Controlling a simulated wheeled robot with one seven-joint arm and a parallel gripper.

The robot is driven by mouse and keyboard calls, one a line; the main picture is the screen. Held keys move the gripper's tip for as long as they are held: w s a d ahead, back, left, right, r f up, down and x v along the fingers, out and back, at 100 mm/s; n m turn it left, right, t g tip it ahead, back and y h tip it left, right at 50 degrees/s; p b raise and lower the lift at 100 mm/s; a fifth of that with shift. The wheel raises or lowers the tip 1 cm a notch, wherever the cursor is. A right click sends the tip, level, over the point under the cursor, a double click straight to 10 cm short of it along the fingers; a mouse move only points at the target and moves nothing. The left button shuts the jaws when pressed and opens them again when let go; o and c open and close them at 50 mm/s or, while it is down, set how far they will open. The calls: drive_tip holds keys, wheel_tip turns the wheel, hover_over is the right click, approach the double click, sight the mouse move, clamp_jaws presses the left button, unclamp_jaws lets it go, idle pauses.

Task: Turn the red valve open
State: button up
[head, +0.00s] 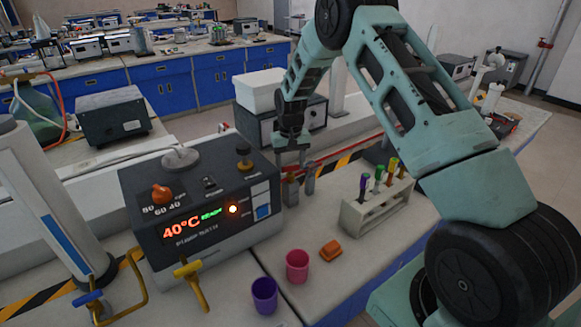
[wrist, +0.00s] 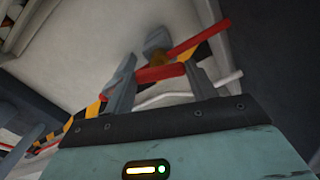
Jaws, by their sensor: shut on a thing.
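The red valve handle (wrist: 160,73) lies crosswise between the two fingers of my gripper (wrist: 158,88) in the wrist view. A brownish valve stem shows just beyond it, and a red bar (wrist: 200,38) slants up to the right. In the head view my gripper (head: 300,186) points down behind the right side of the heater box. A bit of the red handle (head: 290,179) shows at the fingers. My gripper is shut on the red handle. The fingers and arm hide most of the valve in the head view.
A heater box (head: 205,205) reading 40°C stands left of the gripper.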

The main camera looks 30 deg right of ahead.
sight(290, 166)
drive_tip(key=shift+n+b, duration=0.45)
drive_tip(key=shift+n, duration=1.35)
drive_tip(key=o, duration=1)
wheel_tip(290, 166, up, 18)
drive_tip(key=b, duration=0.3)
drive_tip(key=shift+f, duration=0.25)
